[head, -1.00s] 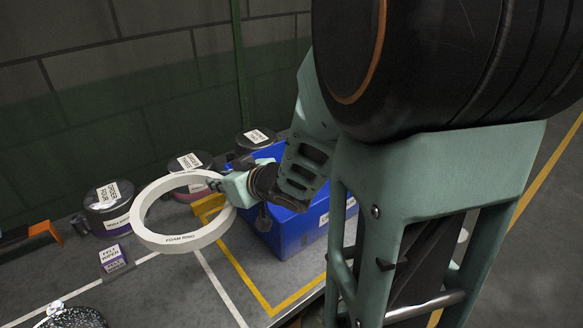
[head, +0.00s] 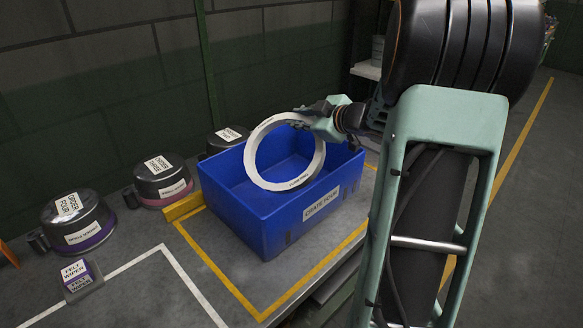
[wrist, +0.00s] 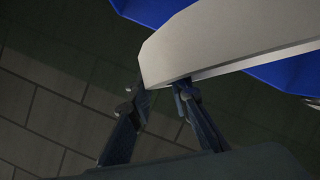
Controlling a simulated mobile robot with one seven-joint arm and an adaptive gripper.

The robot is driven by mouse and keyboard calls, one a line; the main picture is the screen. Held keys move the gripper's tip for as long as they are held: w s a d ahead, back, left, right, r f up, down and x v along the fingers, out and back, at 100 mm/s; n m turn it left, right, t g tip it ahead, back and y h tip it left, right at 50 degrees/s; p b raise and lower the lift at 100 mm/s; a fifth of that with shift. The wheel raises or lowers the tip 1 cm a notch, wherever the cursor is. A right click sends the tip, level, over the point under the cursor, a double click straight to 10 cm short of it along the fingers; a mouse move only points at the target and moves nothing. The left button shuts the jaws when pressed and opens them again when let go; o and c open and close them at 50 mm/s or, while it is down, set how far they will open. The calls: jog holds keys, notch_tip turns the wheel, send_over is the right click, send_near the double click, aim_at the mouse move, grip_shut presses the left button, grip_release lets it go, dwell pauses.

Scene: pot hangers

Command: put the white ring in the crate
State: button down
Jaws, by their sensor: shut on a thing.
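The white ring (head: 257,147), labelled as a foam ring, is held by my gripper (head: 306,119) at its upper right rim. The ring is tilted and shows over the blue crate (head: 265,225); I cannot tell exactly how far above the crate floor its lower edge is. The crate is open at the top, and its visible interior is otherwise empty. In the wrist view the ring (wrist: 215,45) lies at the two fingers of my gripper (wrist: 163,90), with blue crate walls (wrist: 150,10) beyond it.
Several dark lidded pots, including order four (head: 78,222), order three (head: 162,180) and order two (head: 226,140), stand left of and behind the crate. A felt wiper box (head: 82,280) sits at the front left. Yellow tape (head: 235,290) borders the crate's area.

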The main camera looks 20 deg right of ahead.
aim_at(324, 144)
notch_tip(324, 144, down, 7)
jog(key=b, duration=0.1)
jog(key=shift+b, duration=0.4)
jog(key=shift+f, duration=0.15)
jog(key=c, duration=1.8)
grip_release()
jog(key=p+v, duration=0.2)
jog(key=v, duration=1)
jog(key=shift+s, duration=0.1)
